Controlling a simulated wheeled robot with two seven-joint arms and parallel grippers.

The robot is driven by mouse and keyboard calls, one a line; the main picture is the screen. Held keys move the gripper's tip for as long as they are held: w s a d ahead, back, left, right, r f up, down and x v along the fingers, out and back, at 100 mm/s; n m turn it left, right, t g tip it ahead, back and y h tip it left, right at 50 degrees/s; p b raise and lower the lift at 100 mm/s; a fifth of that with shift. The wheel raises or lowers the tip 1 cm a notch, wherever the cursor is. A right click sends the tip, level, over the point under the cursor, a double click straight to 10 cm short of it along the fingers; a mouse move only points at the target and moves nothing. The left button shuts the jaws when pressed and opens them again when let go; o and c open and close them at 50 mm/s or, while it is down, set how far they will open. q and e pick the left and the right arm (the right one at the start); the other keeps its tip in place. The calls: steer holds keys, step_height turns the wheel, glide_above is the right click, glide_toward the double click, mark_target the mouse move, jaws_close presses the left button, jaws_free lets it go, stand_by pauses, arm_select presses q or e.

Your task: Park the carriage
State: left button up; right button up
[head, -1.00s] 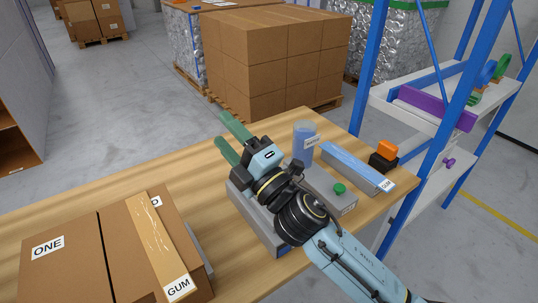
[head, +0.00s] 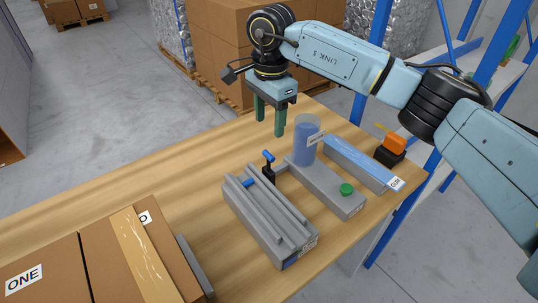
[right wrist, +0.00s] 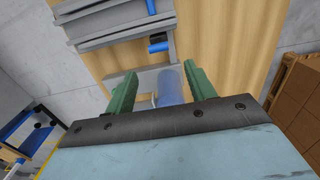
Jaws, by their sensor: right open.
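A grey rail block (head: 265,222) with long grooves lies on the wooden table; it also shows at the top of the right wrist view (right wrist: 95,28). A small blue piece (head: 249,182) sits in its groove near the far end. A black post with a blue-tipped lever (head: 268,158) stands beside that end. I cannot tell for certain which part is the carriage. My left gripper is out of view.
A translucent blue cup (head: 304,142) stands on a grey base with a green button (head: 347,189). A blue-topped bar (head: 355,160) and an orange-and-black device (head: 393,147) lie right. Cardboard boxes (head: 110,260) occupy the left front. Bare tabletop (head: 160,175) lies between.

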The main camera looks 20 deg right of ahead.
mark_target(271, 169)
steer(key=f, duration=1.3)
steer(key=shift+d+b, duration=0.25)
steer(key=shift+b, duration=0.1)
jaws_close()
steer(key=shift+f, duration=0.1)
